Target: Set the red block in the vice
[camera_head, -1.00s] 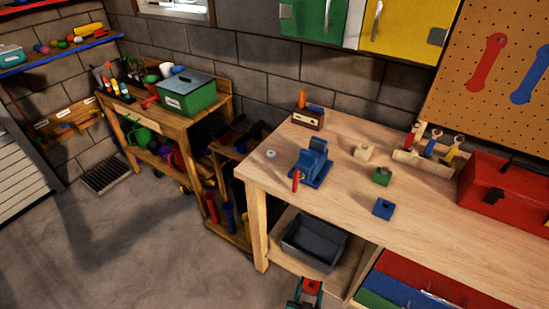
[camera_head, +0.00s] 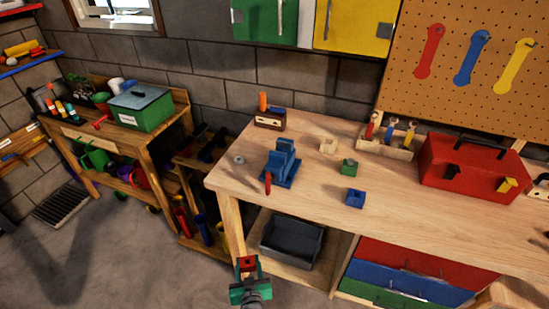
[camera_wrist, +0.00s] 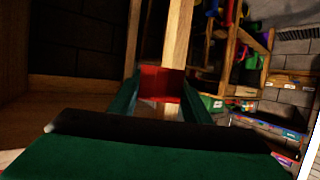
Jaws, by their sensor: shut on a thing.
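My gripper (camera_head: 248,276) is at the bottom of the head view, in front of the workbench and below its top. It is shut on the red block (camera_head: 247,261). In the wrist view the red block (camera_wrist: 160,84) sits between the two green fingers (camera_wrist: 160,98). The blue vice (camera_head: 281,164) stands on the left part of the bench top, with a red handle at its front. It is up and to the right of my gripper. The head view does not show clearly how wide its jaws stand.
A dark bin (camera_head: 291,241) sits on the shelf below. The bench's front left leg (camera_head: 231,232) is close to my gripper.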

